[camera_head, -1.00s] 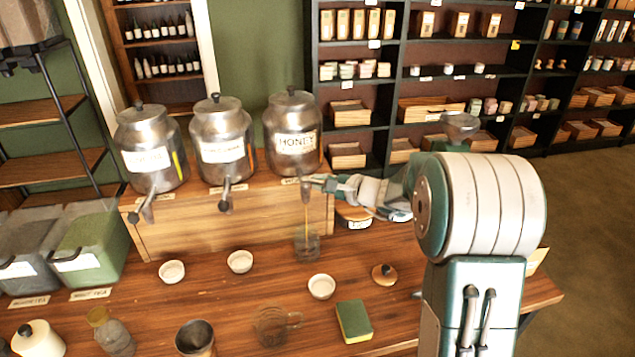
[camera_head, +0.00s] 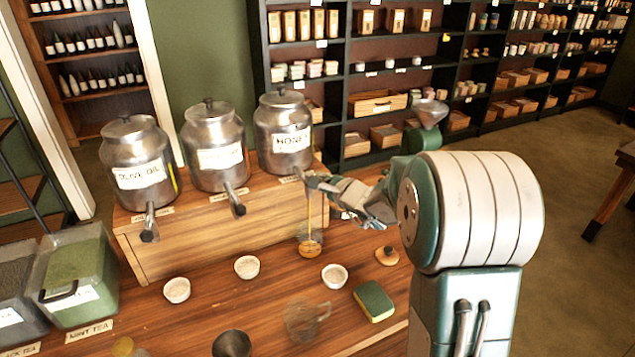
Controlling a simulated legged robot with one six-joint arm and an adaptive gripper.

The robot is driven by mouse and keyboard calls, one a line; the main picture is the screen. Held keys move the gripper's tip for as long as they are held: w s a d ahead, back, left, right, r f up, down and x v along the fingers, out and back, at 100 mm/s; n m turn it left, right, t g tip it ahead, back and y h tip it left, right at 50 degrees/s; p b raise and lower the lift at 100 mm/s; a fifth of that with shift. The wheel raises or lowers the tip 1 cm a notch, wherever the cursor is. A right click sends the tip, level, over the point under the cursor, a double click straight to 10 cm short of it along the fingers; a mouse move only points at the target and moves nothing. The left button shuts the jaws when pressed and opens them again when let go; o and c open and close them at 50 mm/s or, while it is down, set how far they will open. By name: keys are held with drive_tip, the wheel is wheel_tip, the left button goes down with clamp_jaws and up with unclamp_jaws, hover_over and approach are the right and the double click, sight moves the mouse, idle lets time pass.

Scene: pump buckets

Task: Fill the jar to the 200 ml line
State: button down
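The metal dispenser labelled HONEY (camera_head: 284,130) stands on the wooden riser at the right of three dispensers. A thin golden stream (camera_head: 309,213) falls from its tap into the clear jar (camera_head: 311,242) on the table below. Some amber liquid lies low in the jar; its line marks are too small to read. My gripper (camera_head: 318,184) is at the honey tap, seen from the side. Whether its fingers are shut on the tap handle cannot be made out.
An olive oil dispenser (camera_head: 138,165) and a middle dispenser (camera_head: 215,150) stand to the left. Small white bowls (camera_head: 247,266), a clear glass jug (camera_head: 305,318), a green sponge (camera_head: 374,300) and a wooden lid (camera_head: 387,255) lie around the jar.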

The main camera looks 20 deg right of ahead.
drive_tip(key=shift+d+f, duration=0.15)
drive_tip(key=shift+f, duration=0.1)
drive_tip(key=c, duration=0.7)
unclamp_jaws()
drive_tip(key=shift+d, duration=0.1)
drive_tip(key=shift+r, duration=0.1)
drive_tip(key=v, duration=1.2)
